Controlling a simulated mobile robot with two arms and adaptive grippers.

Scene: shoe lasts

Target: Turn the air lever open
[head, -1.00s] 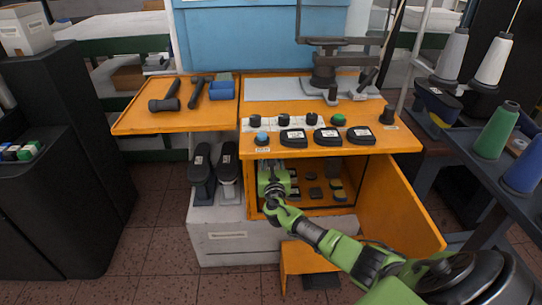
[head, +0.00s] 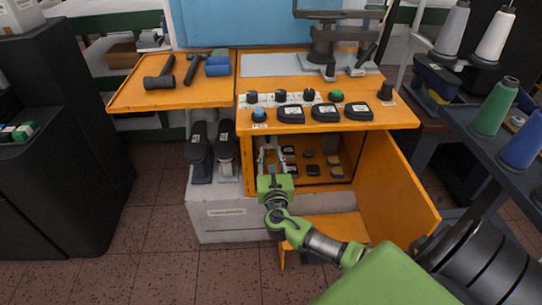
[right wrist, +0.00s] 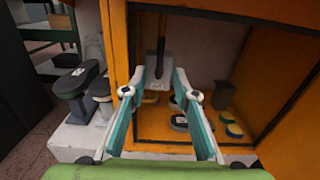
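A dark upright handle with a small grey plate at its lower end (right wrist: 157,62) stands inside the orange cabinet in the right wrist view. It appears to be the air lever. My right gripper (right wrist: 160,80) is open and empty, with its two teal-lined fingers on either side of the plate's lower part in the picture; I cannot tell whether they touch it. In the head view my right gripper (head: 272,155) reaches into the cabinet opening, its fingers upward in the picture, and the lever is hard to make out there. My left gripper is not in view.
The open orange cabinet door (head: 397,185) stands right of my arm. Several dark and yellow brush-like blocks (right wrist: 180,122) lie in the cabinet. The orange worktop (head: 350,123) above holds knobs and black cases. Two dark pedals (head: 199,150) stand left of the opening.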

